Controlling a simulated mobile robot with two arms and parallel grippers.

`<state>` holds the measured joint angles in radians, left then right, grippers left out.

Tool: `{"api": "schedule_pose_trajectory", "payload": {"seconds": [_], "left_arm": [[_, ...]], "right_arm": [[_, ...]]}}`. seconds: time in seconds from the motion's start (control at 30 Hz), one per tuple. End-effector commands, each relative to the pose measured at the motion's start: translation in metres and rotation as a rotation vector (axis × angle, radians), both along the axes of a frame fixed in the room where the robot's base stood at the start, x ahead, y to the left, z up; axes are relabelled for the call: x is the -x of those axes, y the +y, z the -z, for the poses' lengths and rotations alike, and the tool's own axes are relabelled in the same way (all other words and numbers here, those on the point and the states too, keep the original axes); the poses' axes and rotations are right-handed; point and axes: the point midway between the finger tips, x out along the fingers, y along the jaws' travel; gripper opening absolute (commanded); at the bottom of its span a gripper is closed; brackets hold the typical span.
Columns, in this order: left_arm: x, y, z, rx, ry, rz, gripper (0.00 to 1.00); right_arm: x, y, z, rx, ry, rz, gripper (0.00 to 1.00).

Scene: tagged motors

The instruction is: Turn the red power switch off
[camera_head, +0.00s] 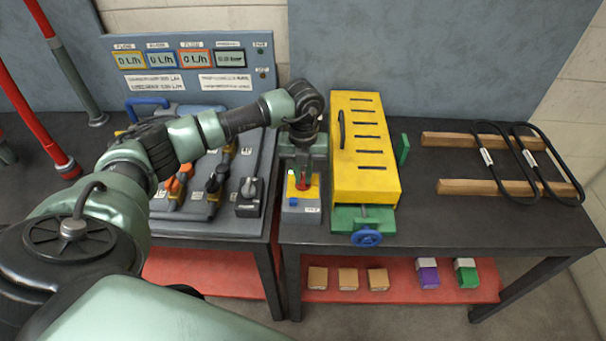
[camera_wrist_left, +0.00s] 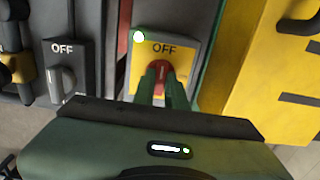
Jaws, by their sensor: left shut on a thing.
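The red power switch (camera_head: 302,180) sits on a yellow plate on a small grey box (camera_head: 300,215) at the front of the table. In the left wrist view the red switch (camera_wrist_left: 160,72) is on the yellow plate (camera_wrist_left: 184,50), below the word OFF. A light at the plate's upper left corner glows green-white. My left gripper (camera_head: 303,172) reaches down from above the box. Its two green fingers (camera_wrist_left: 162,88) are shut on the red switch and hide part of it, so its exact angle is hard to tell. My right gripper is not in view.
A yellow slotted box (camera_head: 365,150) in a green clamp with a blue handwheel (camera_head: 367,238) stands close to the right. A grey knob switch (camera_head: 249,190) marked OFF in the wrist view is to the left. Black loops on wooden bars (camera_head: 500,187) lie further right.

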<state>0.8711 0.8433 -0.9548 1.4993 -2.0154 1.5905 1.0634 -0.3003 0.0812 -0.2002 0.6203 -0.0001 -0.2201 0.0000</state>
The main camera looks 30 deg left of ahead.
Motion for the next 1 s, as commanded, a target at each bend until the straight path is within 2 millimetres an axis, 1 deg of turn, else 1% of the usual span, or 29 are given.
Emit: {"api": "schedule_pose_trajectory", "payload": {"seconds": [0.03,0.47,0.5,0.53,0.57,0.87,0.93,1.0], "left_arm": [[-0.002,0.001,-0.002,0.0,-0.006,-0.007,0.0],[-0.002,0.001,-0.002,0.0,-0.007,-0.016,0.0],[-0.002,0.001,-0.002,0.0,-0.007,-0.016,0.24],[-0.002,0.001,-0.002,0.0,-0.007,-0.016,0.32],[-0.002,0.001,-0.002,0.0,-0.006,-0.015,0.35],[-0.001,0.0,-0.002,0.0,-0.004,-0.013,0.35],[-0.002,0.0,-0.005,0.0,-0.005,-0.013,0.35],[-0.002,0.001,-0.014,-0.001,-0.007,-0.013,0.35]], "right_arm": [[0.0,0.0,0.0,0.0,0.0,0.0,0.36],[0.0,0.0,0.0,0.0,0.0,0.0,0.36],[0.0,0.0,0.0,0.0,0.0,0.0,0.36],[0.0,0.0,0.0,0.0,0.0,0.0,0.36],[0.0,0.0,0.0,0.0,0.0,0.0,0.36],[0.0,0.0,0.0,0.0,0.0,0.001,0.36],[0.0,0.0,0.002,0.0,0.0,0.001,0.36],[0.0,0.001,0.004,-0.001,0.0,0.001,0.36]]}}
